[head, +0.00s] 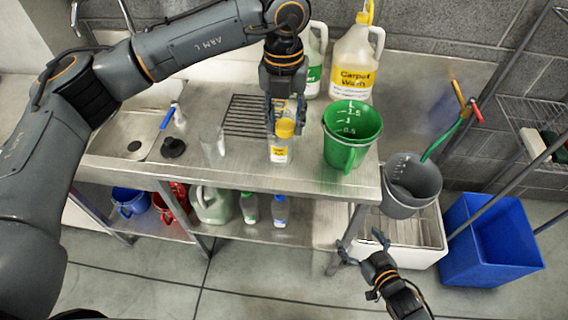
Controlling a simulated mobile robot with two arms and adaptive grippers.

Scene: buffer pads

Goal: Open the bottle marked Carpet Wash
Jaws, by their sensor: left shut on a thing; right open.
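The large white jug marked Carpet Wash (355,60) stands upright at the back of the steel table, with a yellow top (366,14) on it. A small clear bottle (280,152) with a yellow cap (285,128) and a yellow label too small to read stands nearer the front. My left gripper (285,124) comes down from above and is shut on the small bottle at its yellow cap; its fingers partly hide what is behind. My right gripper (363,246) is open and empty, low in front of the table's right end, apart from both bottles.
A green measuring bucket (351,125) stands right of the small bottle. A green-labelled jug (314,65) is beside the Carpet Wash jug. A wire rack (243,116) lies left. A grey bucket (411,185) and blue bin (490,240) are right of the table.

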